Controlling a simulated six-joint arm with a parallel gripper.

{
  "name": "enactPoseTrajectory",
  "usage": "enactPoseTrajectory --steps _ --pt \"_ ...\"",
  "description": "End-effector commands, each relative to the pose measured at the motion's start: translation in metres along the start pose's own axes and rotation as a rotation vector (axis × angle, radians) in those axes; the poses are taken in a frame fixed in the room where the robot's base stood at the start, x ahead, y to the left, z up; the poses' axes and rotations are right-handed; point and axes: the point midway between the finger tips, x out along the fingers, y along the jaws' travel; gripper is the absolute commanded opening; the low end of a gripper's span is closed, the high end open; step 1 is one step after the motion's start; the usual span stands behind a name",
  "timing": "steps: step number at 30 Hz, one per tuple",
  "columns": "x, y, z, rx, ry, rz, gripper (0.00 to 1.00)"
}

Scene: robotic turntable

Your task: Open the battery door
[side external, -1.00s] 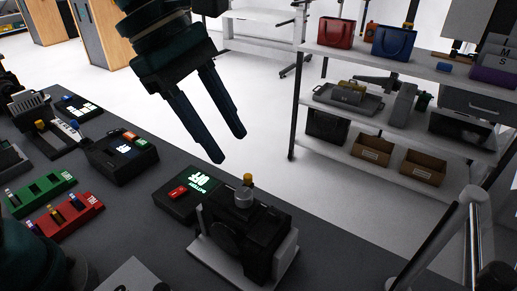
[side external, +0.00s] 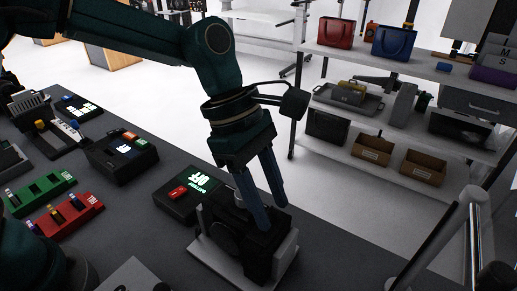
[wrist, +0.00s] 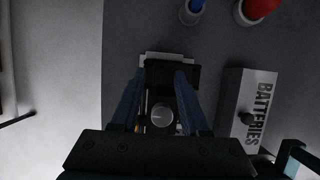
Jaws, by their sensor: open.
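A black boxy device (side external: 235,241) stands on a pale base plate (side external: 215,262) at the bench's front edge. My gripper (side external: 268,214) points down over it, with its two blue fingers apart and empty. In the wrist view the device (wrist: 160,98) lies between the fingers (wrist: 160,78), and a round silver knob (wrist: 162,115) shows on its top. I cannot tell whether the fingers touch the device. I cannot make out a battery door; the fingers cover part of the device in the side view.
A panel with a red button and a lit "OFF" (side external: 190,193) stands close left of the device. A box marked "BATTERIES" (wrist: 232,100) lies right of it in the wrist view. Red (side external: 70,213) and green (side external: 40,192) trays sit further left. Shelves (side external: 380,135) stand behind.

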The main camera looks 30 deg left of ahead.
Motion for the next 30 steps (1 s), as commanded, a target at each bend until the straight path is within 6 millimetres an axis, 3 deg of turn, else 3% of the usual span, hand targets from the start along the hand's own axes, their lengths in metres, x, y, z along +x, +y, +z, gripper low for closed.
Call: enactPoseTrajectory --steps 4,7,8,20,30 --pt "0.0 0.0 0.0 0.0 0.0 0.0 0.41" --pt "0.0 0.0 0.0 0.0 0.0 0.0 0.03" --pt "0.0 0.0 0.0 0.0 0.0 0.0 0.0" --pt "-0.003 -0.003 0.001 0.02 0.0 0.043 0.0" --pt "-0.011 -0.013 0.005 0.108 -0.001 0.247 0.0"
